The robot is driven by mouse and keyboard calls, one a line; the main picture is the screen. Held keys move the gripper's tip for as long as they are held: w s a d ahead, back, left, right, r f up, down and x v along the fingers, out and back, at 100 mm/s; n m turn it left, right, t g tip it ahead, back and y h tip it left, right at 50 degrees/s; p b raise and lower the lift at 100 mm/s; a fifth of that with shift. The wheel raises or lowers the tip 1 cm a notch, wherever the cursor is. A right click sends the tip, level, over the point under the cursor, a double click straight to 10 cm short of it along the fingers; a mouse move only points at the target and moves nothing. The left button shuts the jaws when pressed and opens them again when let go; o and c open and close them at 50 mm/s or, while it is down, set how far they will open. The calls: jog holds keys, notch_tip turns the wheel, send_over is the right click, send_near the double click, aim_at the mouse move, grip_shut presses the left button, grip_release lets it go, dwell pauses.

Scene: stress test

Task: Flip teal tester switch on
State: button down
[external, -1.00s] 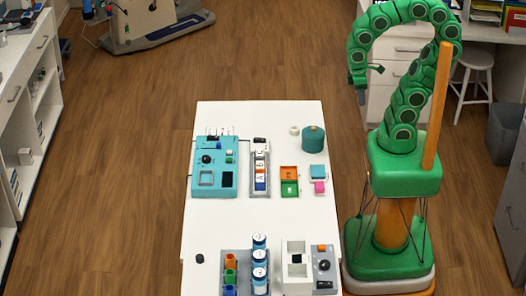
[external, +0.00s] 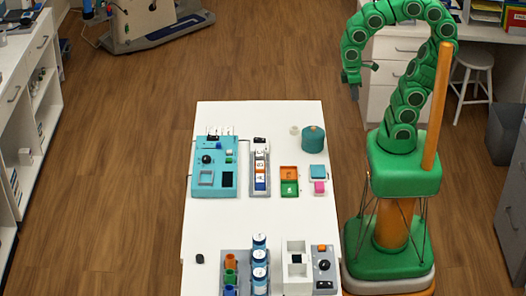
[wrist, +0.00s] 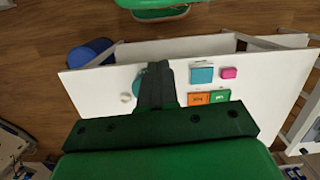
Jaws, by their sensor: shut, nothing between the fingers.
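The teal tester (external: 202,172) lies flat at the left of the white table. It carries a black knob (external: 206,159), small blue and green controls, a grey square frame (external: 206,178) and a dark panel (external: 228,179). Which part is the switch, and its position, is too small to tell. My gripper (external: 354,94) hangs from the curled green arm, right of the table's far end and well away from the tester. In the wrist view my gripper (wrist: 156,66) is shut and empty, its fingers covering part of a teal spool (wrist: 138,84). The tester cannot be made out there.
The middle of the table is clear.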

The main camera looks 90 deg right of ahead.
jog(key=w+r+n, duration=0.2)
jog(key=w+n, duration=0.2)
jog(key=w, duration=0.8)
jog(key=n+t, duration=0.3)
jog(key=n, duration=1)
send_over(213, 137)
jog(key=s, duration=0.2)
notch_tip(213, 137, down, 10)
jog(key=shift+s+r, duration=0.15)
jog(key=shift+r, duration=0.05)
jog(key=shift+d+f, duration=0.1)
jog(key=f, duration=0.4)
jog(key=w+f, duration=0.1)
jog(key=f, duration=0.4)
jog(key=w+f, duration=0.1)
jog(key=f, duration=0.3)
jog(key=shift+f, duration=0.3)
jog(key=shift+f, duration=0.1)
